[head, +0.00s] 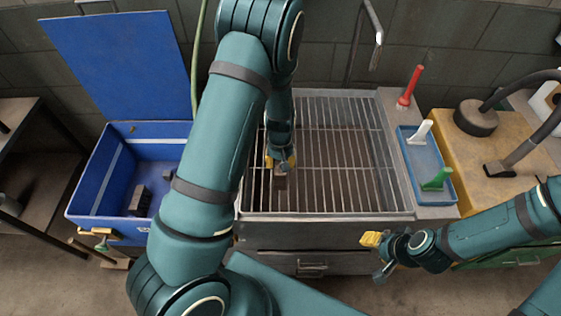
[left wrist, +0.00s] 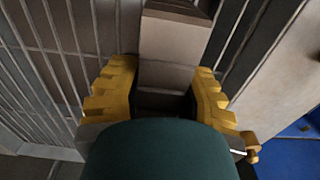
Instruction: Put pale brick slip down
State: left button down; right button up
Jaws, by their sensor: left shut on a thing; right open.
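The pale brick slip (left wrist: 172,60) shows in the left wrist view between the yellow fingertips of my left gripper (left wrist: 155,100). In the head view, my left gripper (head: 281,162) points down over the left part of the wire rack (head: 345,190), shut on the slip (head: 280,182). The slip is at or just above the rack bars; I cannot tell whether it touches them. My arm hides part of the rack's left edge. My right gripper (head: 376,255) is open and empty, in front of the rack's front right corner.
An open blue crate (head: 100,180) with dark blocks (head: 139,200) stands left of the rack. A blue tray (head: 420,160) holds a white-handled tool (head: 421,132) and a green-handled one (head: 436,181). A red-handled tool (head: 409,88) stands behind it. The rack's right side is clear.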

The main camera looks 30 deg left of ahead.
pick_arm(q)
jog(key=c, duration=1)
grip_release()
jog(key=shift+f, duration=0.1)
jog(key=shift+o, duration=1.4)
jog(key=shift+r, duration=0.45)
notch_tip(320, 180, up, 12)
jog(key=shift+f+p, duration=0.25)
jog(key=shift+p, duration=0.35)
jog(key=shift+s+f, duration=0.1)
jog(key=shift+s, duration=0.05)
